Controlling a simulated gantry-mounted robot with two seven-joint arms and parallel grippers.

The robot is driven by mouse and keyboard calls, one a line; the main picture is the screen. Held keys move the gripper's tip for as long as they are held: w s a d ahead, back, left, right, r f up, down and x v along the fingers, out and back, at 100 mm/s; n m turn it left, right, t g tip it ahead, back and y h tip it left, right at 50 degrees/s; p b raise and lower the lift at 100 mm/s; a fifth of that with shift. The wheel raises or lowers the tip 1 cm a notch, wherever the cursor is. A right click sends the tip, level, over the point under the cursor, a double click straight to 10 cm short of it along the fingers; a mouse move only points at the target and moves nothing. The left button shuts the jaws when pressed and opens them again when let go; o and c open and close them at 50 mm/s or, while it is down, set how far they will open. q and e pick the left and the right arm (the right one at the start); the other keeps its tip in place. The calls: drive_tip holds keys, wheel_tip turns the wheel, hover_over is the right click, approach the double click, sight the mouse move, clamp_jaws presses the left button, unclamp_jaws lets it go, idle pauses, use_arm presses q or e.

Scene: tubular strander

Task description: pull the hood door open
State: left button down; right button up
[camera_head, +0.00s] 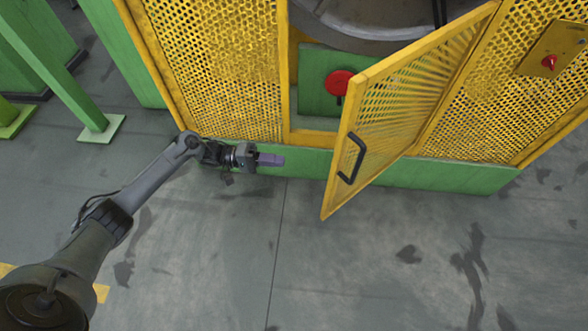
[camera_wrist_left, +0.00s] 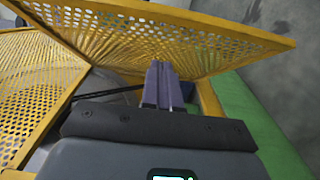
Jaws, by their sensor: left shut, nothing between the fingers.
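The hood door (camera_head: 400,100) is a yellow perforated panel that stands swung outward from the yellow enclosure, hinged on its right side. Its black handle (camera_head: 352,158) is on the outer face near the free edge. My left gripper (camera_head: 272,159) is shut and empty, with purple fingers, low in front of the enclosure. It is left of the door's free edge and apart from the handle. In the left wrist view the closed fingers (camera_wrist_left: 160,85) point toward the door's mesh (camera_wrist_left: 170,32); I cannot make out the handle there. My right gripper is not in view.
Through the opening show a red round knob (camera_head: 340,82) and a green panel (camera_head: 313,82). A yellow box with a red switch (camera_head: 549,62) is on the right mesh. A green base beam (camera_head: 450,175) runs along the bottom. The grey floor (camera_head: 330,270) in front is clear.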

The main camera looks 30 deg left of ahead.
use_arm(q)
drive_tip(key=w+d+b, duration=0.2)
drive_tip(key=d+b, duration=0.1)
drive_tip(key=d, duration=0.9)
drive_tip(key=shift+w+d+b, duration=0.15)
drive_tip(key=shift+w+b, duration=0.15)
drive_tip(key=shift+w, duration=0.1)
